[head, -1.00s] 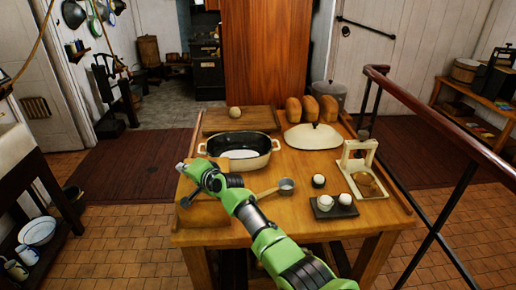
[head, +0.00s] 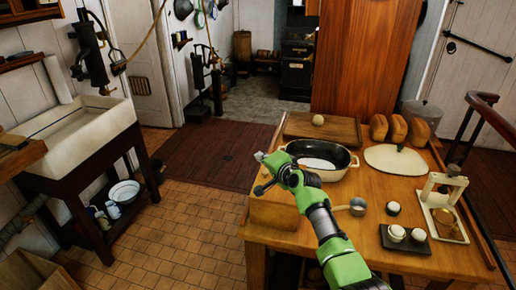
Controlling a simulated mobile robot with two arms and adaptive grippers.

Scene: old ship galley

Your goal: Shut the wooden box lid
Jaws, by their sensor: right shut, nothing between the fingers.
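The wooden box (head: 275,213) sits at the near left corner of the wooden table (head: 455,260). My right arm crosses in front of it and hides much of its top. The lid is mostly hidden behind my arm, so I cannot tell its angle. My right gripper (head: 264,187) is shut and empty at the left side of the box top. I cannot tell whether it touches the box. My left gripper is out of view.
Behind the box stands a dark oval pot (head: 340,163). A ladle (head: 357,206), a pale lid (head: 396,160), a dark tray (head: 405,240) with small pots and a cream stand (head: 443,210) lie to the right. A sink (head: 80,135) stands at left, with open floor between.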

